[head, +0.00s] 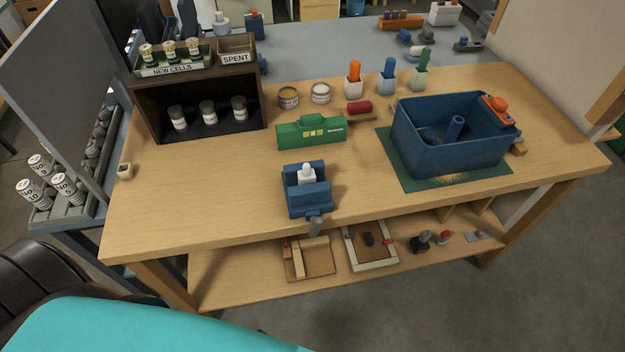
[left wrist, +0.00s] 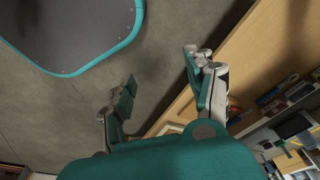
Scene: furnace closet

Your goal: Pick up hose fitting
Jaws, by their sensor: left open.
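I cannot tell for certain which thing is the hose fitting. A small white piece (head: 307,174) stands upright in a blue vise-like block (head: 307,197) at the front middle of the bench. A small beige cup-shaped piece (head: 125,171) sits at the bench's left edge. My left gripper (left wrist: 160,90) shows in the left wrist view with its two fingers wide apart and nothing between them. It is over the grey floor, beside the wooden bench edge. Neither gripper shows in the head view, and my right gripper is in no view.
On the wooden bench (head: 220,205) stand a dark shelf (head: 145,110) with jars, a green box (head: 311,131), a blue tub (head: 455,150) on a green mat (head: 405,177), and several coloured-top bottles. A lower shelf (head: 240,275) holds trays and small parts. The bench's front left is clear.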

